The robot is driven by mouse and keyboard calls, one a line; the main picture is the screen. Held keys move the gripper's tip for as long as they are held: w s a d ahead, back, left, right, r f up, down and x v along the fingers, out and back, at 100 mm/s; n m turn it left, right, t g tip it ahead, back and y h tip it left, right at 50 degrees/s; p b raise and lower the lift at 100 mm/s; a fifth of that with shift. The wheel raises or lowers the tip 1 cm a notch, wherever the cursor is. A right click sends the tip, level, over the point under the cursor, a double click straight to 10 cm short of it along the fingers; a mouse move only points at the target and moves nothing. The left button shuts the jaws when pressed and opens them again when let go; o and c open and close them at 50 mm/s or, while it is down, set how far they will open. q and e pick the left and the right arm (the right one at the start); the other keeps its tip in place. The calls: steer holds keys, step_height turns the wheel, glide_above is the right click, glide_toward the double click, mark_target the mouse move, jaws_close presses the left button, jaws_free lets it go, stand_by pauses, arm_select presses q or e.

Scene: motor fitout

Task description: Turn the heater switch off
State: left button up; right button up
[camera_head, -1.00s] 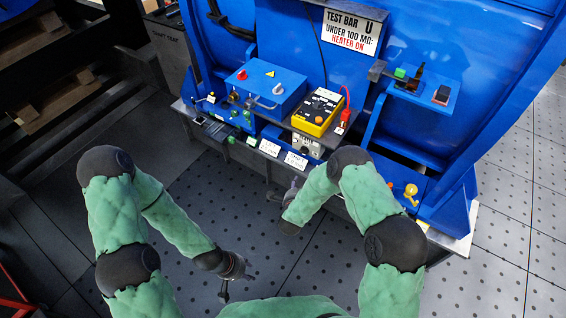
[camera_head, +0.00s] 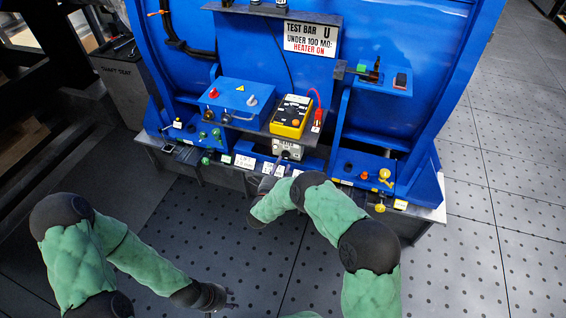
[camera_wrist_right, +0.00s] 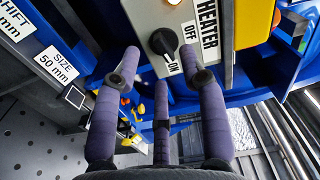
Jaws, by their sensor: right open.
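The heater switch (camera_wrist_right: 165,42) is a black rotary knob on a light grey plate (camera_wrist_right: 150,14) lettered HEATER, OFF and ON. Its white mark points towards ON. The grey heater box (camera_head: 288,150) shows below the yellow meter in the head view. My right gripper (camera_wrist_right: 160,64) is open and empty, with two fingertips on either side below the knob and a third finger lower down. I see no contact. In the head view my right gripper (camera_head: 268,184) is just in front of the box, partly hidden by its arm. My left gripper (camera_head: 218,298) is low over the floor, its fingers too small to judge.
The yellow meter (camera_head: 291,116) stands above the heater box, with a blue control box (camera_head: 238,103) to its left. White label cards (camera_head: 245,161) line the front ledge. Yellow knobs (camera_head: 384,174) stand to the right. The perforated floor (camera_head: 270,250) in front is clear.

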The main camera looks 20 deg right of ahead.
mark_target(285, 156)
steer(key=shift+b+x, duration=0.45)
steer(key=shift+x, duration=1.55)
jaws_close()
